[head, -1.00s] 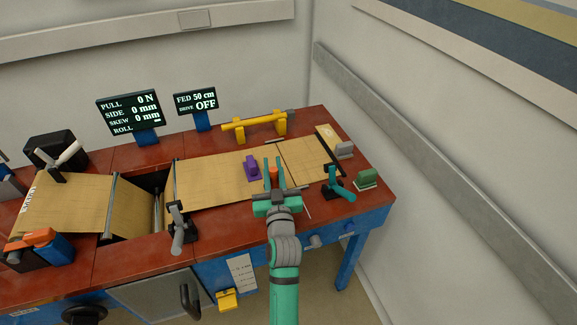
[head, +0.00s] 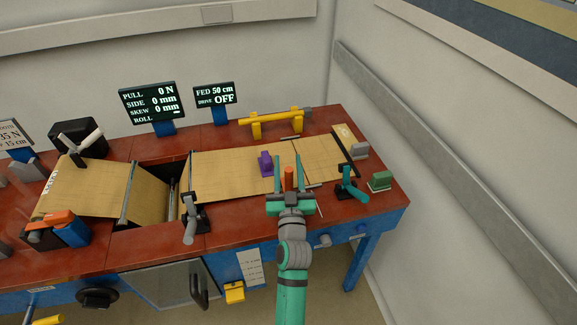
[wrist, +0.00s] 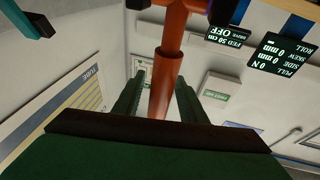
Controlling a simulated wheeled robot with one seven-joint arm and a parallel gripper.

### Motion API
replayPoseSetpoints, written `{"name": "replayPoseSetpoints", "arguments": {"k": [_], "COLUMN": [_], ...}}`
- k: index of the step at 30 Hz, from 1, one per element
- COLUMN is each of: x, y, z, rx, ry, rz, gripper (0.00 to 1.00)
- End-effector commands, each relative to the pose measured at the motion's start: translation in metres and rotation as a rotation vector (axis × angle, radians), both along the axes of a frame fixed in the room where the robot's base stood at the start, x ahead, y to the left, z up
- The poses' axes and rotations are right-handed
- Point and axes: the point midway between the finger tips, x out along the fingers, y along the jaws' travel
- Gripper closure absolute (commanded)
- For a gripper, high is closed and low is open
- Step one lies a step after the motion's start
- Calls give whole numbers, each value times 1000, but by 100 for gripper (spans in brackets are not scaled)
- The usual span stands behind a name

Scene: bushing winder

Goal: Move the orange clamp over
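The orange clamp (head: 289,178) stands on the tan sheet (head: 222,177) on the right half of the machine table, right of a purple block (head: 265,163). My gripper (head: 288,170) is at the clamp, one finger on each side of it. The clamp's foot is hidden in both views.
A yellow bracket with a roller (head: 272,122) lies behind. A grey-handled lever (head: 190,222) stands to the left. Bare sheet lies between lever and purple block.

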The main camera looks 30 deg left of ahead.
Motion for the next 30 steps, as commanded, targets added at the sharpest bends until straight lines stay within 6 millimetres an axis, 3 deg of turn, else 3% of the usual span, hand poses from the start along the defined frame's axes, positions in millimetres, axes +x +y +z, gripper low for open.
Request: {"name": "replayPoseSetpoints", "arguments": {"k": [8,21,30], "x": [-15,-74,-88], "y": [-11,-45,-55], "z": [-6,-25,-28], "rx": [1,0,1], "ry": [3,3,1], "rz": [-1,1,0], "gripper": [62,62,62]}}
